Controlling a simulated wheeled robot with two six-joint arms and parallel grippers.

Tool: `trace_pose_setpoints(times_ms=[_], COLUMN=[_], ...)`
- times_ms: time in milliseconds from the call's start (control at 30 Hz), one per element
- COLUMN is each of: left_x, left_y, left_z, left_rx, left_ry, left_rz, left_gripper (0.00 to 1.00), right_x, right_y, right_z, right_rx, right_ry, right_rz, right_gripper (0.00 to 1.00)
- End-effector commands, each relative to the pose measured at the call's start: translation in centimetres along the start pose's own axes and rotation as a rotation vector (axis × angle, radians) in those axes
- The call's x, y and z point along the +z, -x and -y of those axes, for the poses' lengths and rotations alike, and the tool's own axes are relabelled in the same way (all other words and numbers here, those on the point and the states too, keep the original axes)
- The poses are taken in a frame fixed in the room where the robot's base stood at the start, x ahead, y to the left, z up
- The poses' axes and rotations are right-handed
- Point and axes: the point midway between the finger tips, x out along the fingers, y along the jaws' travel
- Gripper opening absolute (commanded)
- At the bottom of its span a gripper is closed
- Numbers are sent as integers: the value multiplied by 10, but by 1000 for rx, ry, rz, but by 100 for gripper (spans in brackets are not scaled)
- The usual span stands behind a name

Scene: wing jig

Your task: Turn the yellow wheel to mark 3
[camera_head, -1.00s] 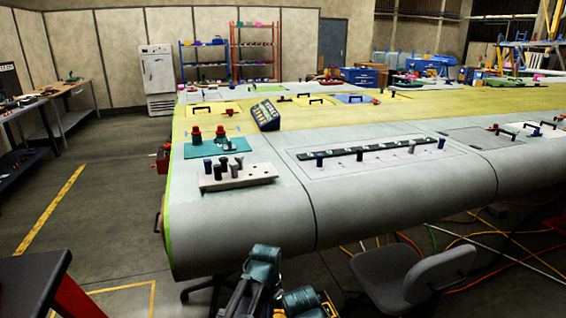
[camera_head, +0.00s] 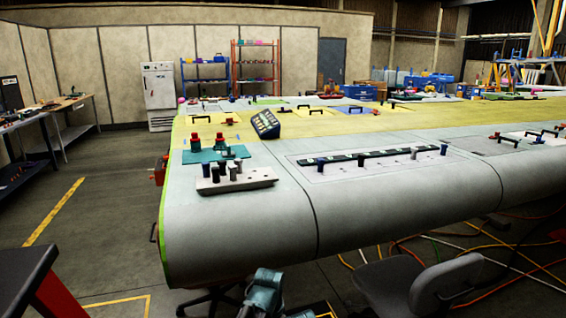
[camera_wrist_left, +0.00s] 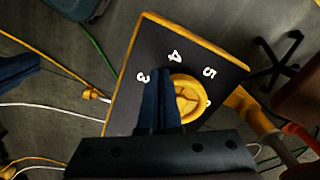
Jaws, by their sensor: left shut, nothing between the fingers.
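In the left wrist view a yellow wheel (camera_wrist_left: 189,92) with spokes sits on a dark, yellow-edged panel (camera_wrist_left: 210,57). White marks 3, 4 and 5 are printed around it, with 3 at the left. Another mark at the wheel's right is partly hidden. My left gripper (camera_wrist_left: 162,74) has its dark blue fingers together and empty. They overlap the wheel's left edge in the picture; I cannot tell whether they touch it. The wheel's lower part is close to the gripper body, and which mark it points to is unclear. My right gripper does not show.
A large grey wing (camera_head: 240,230) with a yellow-green band fills the head view, carrying knob boards and handles. A grey chair (camera_head: 400,285) stands at its front right, among cables on the floor. A dark table (camera_head: 25,285) is at lower left. Open floor lies left of the wing.

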Motion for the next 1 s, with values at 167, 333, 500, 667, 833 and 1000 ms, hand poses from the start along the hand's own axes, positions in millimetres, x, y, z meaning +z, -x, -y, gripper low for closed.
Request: trace_pose_setpoints(times_ms=[167, 333, 500, 667, 833, 1000], left_x=[0, 0, -1, -2, -4, -5], left_y=[-2, -2, -2, -2, -2, -2], left_z=[0, 0, 0, 1, 2, 2], left_rx=[0, 0, 0, 0, 0, 0], left_ry=[0, 0, 0, 0, 0, 0], left_rz=[0, 0, 0, 0, 0, -1], left_gripper=[0, 0, 0, 0, 0, 0], right_x=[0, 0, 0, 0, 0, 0], right_y=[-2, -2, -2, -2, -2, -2], right_z=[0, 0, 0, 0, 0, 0], right_rx=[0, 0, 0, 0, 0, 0], right_ry=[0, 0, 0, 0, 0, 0], right_rz=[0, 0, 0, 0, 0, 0], right_gripper=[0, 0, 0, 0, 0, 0])
